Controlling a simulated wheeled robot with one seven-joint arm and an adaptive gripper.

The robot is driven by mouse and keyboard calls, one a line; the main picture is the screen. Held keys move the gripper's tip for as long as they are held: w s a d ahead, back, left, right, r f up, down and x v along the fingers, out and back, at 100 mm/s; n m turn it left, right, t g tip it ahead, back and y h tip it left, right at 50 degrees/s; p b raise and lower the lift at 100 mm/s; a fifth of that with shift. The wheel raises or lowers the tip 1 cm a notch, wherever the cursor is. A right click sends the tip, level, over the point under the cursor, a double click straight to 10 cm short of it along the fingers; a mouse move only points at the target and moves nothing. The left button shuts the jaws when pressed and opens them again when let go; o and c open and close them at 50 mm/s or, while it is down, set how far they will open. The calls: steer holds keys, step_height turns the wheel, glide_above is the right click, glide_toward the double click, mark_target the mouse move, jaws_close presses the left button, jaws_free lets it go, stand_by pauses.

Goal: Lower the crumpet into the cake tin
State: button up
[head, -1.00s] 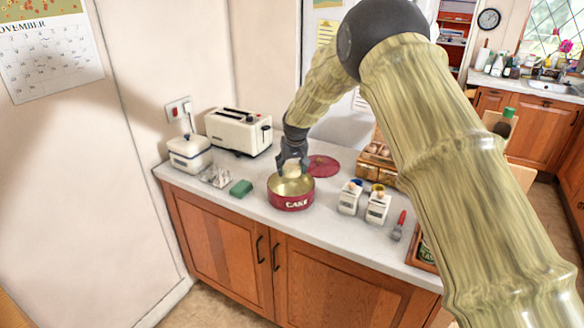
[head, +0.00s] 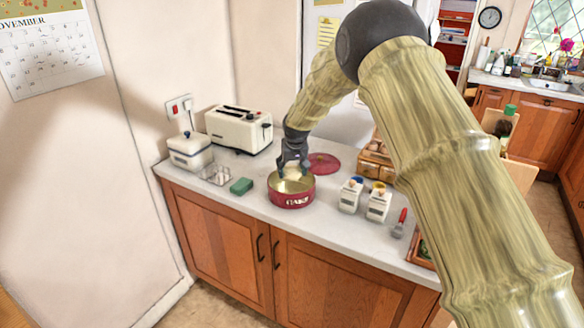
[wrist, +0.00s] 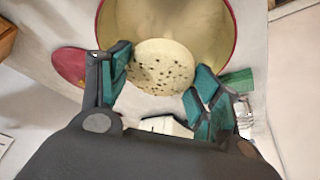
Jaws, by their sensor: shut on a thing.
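The red cake tin (head: 290,201), with a pale inside, stands on the counter; it also fills the top of the wrist view (wrist: 183,18). My gripper (head: 294,169) points down over the tin's opening. In the wrist view my gripper (wrist: 161,72) has its teal-padded fingers on either side of the crumpet (wrist: 160,66), a round pale disc with dark pits, and is shut on it. The crumpet overlaps the tin's opening in that view. In the head view the crumpet is hard to make out against the tin, so its exact height is unclear.
The dark red lid (head: 323,163) lies behind the tin. A green block (head: 241,187) and wire rack (head: 215,175) are to its left, with a toaster (head: 238,130) behind. Two white jars (head: 350,196) stand close on the right. The egg rack (head: 374,160) is behind the jars.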

mark_target(292, 178)
steer(key=shift+f+b, duration=0.75)
steer(key=shift+f, duration=1.35)
steer(key=shift+f+b, duration=1)
steer(key=shift+f, duration=1.5)
stand_by(1.5)
steer(key=o, duration=1.1)
steer(key=shift+r, duration=0.1)
